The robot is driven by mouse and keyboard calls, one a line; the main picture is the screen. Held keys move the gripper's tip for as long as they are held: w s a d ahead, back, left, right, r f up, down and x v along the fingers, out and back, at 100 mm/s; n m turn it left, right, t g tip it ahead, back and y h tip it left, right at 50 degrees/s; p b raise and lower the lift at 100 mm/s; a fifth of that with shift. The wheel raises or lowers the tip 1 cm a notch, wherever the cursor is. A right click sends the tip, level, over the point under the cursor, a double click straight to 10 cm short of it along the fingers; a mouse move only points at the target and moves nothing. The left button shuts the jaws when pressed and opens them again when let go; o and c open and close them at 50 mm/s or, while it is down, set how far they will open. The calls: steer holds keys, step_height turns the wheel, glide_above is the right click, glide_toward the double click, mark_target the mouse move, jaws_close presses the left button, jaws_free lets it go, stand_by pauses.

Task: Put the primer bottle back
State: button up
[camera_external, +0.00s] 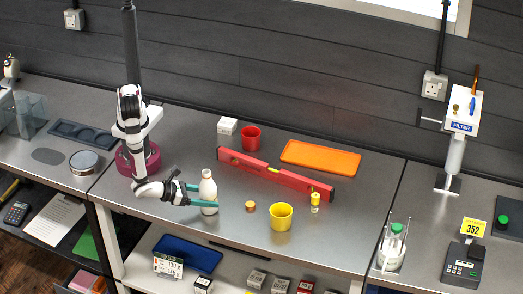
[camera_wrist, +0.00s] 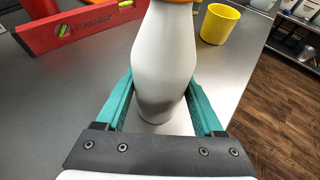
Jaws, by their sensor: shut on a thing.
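A white bottle (camera_external: 208,187), which I take for the primer bottle, stands upright on or just above the grey bench, near its front left. My gripper (camera_external: 195,203) is shut on its lower body from the left, one teal finger on each side. In the wrist view the white bottle (camera_wrist: 164,70) fills the middle between the teal fingers (camera_wrist: 163,100), with an orange band at its upper edge. Its top is cut off there. I cannot tell whether its base touches the bench.
A small orange-topped disc (camera_external: 250,207) and a yellow cup (camera_external: 281,217) are right of the bottle. A red level (camera_external: 270,174) lies behind, with a small yellow bottle (camera_external: 315,200) at its right end. A red cup (camera_external: 251,138), white box (camera_external: 227,126) and orange tray (camera_external: 320,158) are farther back.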

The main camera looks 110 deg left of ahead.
steer(key=o, duration=1.6)
steer(key=shift+c, duration=0.2)
steer(key=shift+r, duration=0.1)
steer(key=v, duration=1.2)
steer(key=a+r+n+g+y, duration=0.1)
steer(key=a+r+n+g, duration=0.35)
steer(key=a, duration=0.25)
steer(key=a+r+n+g+y, duration=0.1)
steer(key=a+r+n+g, duration=0.4)
steer(key=a, duration=0.3)
steer(key=s+a+r+n+h, duration=0.2)
steer(key=s+a+n+h, duration=0.1)
steer(key=s+n, duration=0.3)
steer(key=s+a+r+n+g+h, duration=0.1)
steer(key=s+a+r+n+h, duration=0.1)
steer(key=s+a+n+h, duration=0.2)
steer(key=s+n+h, duration=0.1)
steer(key=s+n, duration=0.1)
steer(key=n, duration=0.1)
steer(key=shift+r, duration=0.4)
